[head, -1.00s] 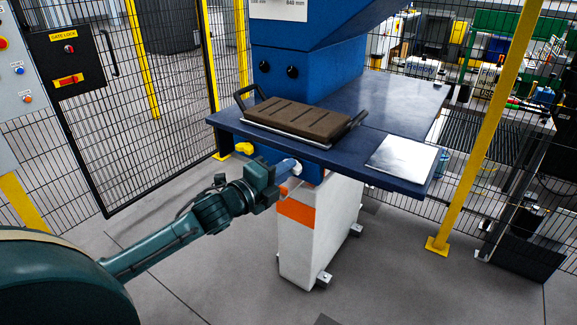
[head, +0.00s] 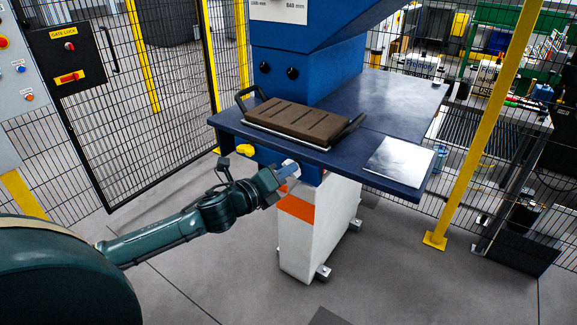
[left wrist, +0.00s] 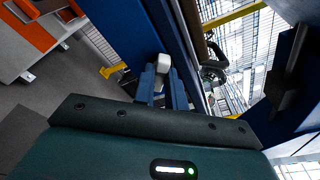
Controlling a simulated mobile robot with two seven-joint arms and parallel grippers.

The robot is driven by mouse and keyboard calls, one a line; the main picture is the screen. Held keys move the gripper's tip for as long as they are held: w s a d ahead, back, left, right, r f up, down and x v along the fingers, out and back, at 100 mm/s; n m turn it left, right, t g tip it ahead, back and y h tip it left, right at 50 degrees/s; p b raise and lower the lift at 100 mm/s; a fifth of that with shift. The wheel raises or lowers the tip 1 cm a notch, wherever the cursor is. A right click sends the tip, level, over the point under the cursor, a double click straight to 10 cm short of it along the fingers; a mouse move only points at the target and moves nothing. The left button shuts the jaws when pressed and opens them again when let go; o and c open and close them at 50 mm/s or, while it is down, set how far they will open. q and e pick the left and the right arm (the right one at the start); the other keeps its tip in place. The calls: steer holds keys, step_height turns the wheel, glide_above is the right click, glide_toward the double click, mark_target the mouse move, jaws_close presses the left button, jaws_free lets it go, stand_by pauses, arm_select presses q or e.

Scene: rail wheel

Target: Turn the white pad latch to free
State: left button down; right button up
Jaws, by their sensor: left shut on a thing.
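The white pad latch (head: 291,165) is at the front of the blue press, just under the table edge. My left gripper (head: 284,173) reaches it from the left and is shut on it. In the left wrist view the white end of the latch (left wrist: 164,62) sticks out past the blue fingers of my left gripper (left wrist: 162,82). The fingers and the gripper body hide the rest of the latch. My right gripper is not in view.
A yellow latch (head: 245,150) sits left of the white one, under the blue table (head: 395,105). A brown pad with black handles (head: 298,120) and a silver plate (head: 399,160) lie on the table. Mesh fencing (head: 150,95) stands behind; the floor in front is clear.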

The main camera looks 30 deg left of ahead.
arm_select(q)
steer(key=shift+m, duration=0.6)
steer(key=m+y, duration=0.1)
steer(key=m, duration=0.3)
steer(key=shift+d, duration=0.1)
steer(key=m, duration=0.3)
steer(key=shift+r+y, duration=0.1)
steer(key=shift+y, duration=0.3)
steer(key=c, duration=1.9)
jaws_free()
steer(key=shift+m, duration=0.4)
steer(key=o, duration=0.6)
steer(key=shift+s, duration=0.1)
